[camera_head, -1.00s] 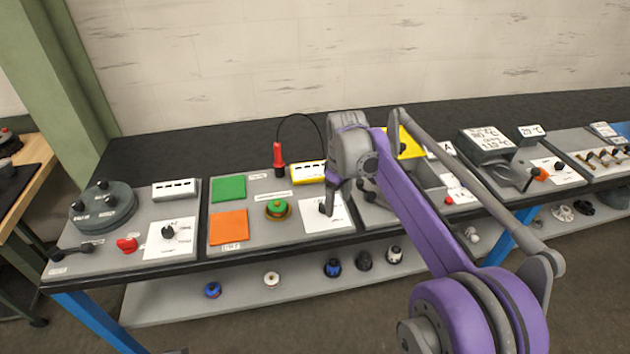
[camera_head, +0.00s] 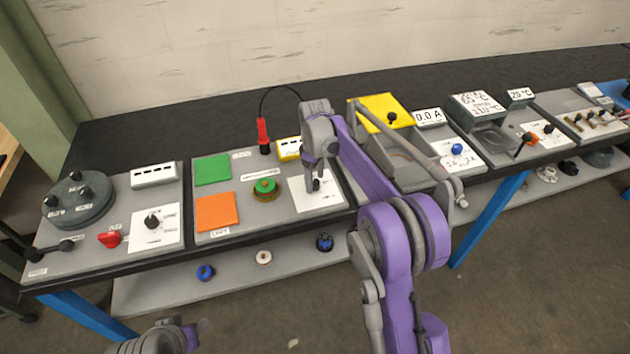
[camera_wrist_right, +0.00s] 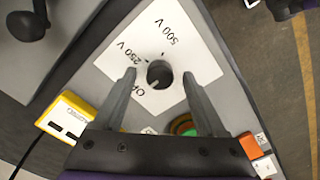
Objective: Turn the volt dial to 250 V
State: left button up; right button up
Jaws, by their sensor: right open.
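The volt dial (camera_wrist_right: 159,73) is a small black knob on a white plate (camera_wrist_right: 195,45) marked OFF, 250 V and 500 V. In the right wrist view its pale mark appears to face the OFF side, away from 250 V. My right gripper (camera_wrist_right: 158,84) is open, with one finger on each side of the knob; I cannot tell whether they touch it. In the head view the right gripper (camera_head: 314,183) points down over the same white plate (camera_head: 325,201) and partly hides the dial. Part of my left arm shows at the bottom left edge; its fingers are not clear.
Beside the dial plate are a green-topped button (camera_head: 265,187), green (camera_head: 212,169) and orange (camera_head: 216,211) squares, and a yellow meter (camera_head: 288,149). A red probe (camera_head: 263,136) with a black cable stands behind. A grey tray and a yellow panel (camera_head: 383,108) lie to the right.

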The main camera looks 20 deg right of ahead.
jog(key=shift+f, duration=0.6)
grip_shut()
jog(key=shift+m, duration=0.3)
jog(key=m, duration=0.6)
jog(key=shift+a+b, duration=0.1)
jog(key=shift+b, duration=0.25)
jog(key=m, duration=0.7)
